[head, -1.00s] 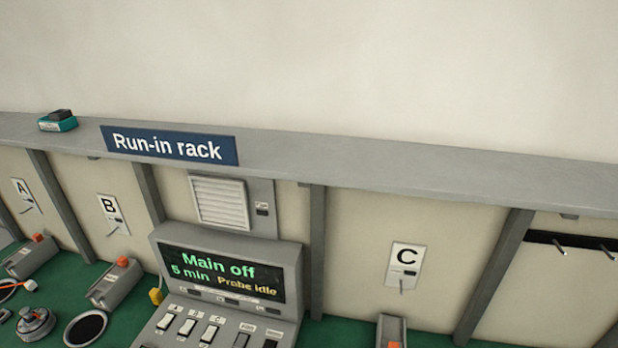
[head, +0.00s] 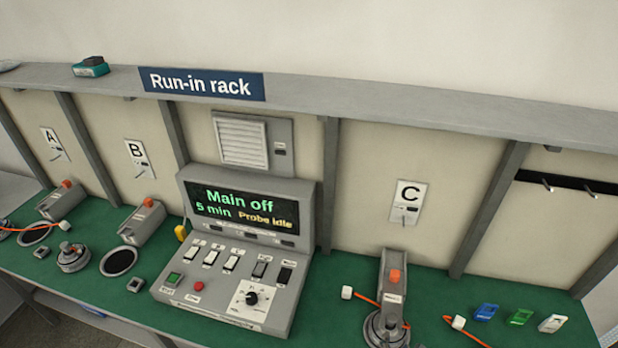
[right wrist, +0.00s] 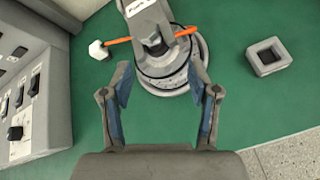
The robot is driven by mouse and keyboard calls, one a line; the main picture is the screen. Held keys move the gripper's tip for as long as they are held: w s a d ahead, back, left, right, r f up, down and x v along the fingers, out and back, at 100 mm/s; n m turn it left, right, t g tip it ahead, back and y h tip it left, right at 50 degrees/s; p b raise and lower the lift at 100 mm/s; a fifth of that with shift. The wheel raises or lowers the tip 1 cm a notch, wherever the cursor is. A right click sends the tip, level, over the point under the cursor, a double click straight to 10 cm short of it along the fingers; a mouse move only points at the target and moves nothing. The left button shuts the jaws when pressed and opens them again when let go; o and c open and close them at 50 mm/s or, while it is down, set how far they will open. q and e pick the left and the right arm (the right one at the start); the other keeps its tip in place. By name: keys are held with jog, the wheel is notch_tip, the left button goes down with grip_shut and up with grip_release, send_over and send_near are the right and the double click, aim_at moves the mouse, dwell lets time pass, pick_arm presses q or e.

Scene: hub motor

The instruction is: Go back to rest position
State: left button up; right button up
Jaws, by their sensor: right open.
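My right gripper (right wrist: 160,88) shows in the right wrist view, with its two fingers apart and nothing between them. Beyond its fingertips is a round grey hub motor (right wrist: 178,68) under a grey clamp, with an orange cable. The same motor (head: 385,332) is at the bottom of the head view, below the clamp (head: 394,282) of bay C. Neither gripper shows in the head view, and my left gripper is in no view. Another motor (head: 73,256) sits on the green bench at the left, near bays A and B.
The control console (head: 240,255) stands mid-bench and reads "Main off", "5 min", "Probe idle". Its edge also shows at the left of the right wrist view. A small square block (right wrist: 268,57) lies right of the motor. Blue, green and white connectors (head: 520,316) lie at the right.

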jog(key=s+a+f+m+g+y, duration=0.15)
jog(key=s+m+g, duration=0.25)
jog(key=s+m, duration=0.7)
jog(key=s+a+f+m+g+y, duration=0.1)
jog(key=s+a+m+g+y, duration=0.2)
jog(key=s+m, duration=0.8)
notch_tip(320, 180, down, 30)
jog(key=m+g+b, duration=0.2)
jog(key=m+b, duration=0.1)
pick_arm(q)
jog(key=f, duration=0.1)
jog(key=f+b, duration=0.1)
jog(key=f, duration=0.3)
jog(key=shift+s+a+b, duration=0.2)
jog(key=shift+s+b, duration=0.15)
jog(key=shift+b, duration=0.05)
pick_arm(e)
jog(key=s+d+f+g, duration=0.1)
jog(key=s+d+f, duration=0.2)
jog(key=s+f, duration=1.3)
jog(key=shift+s+f+h, duration=0.2)
jog(key=shift+f+h, duration=0.25)
jog(key=shift+f, duration=0.2)
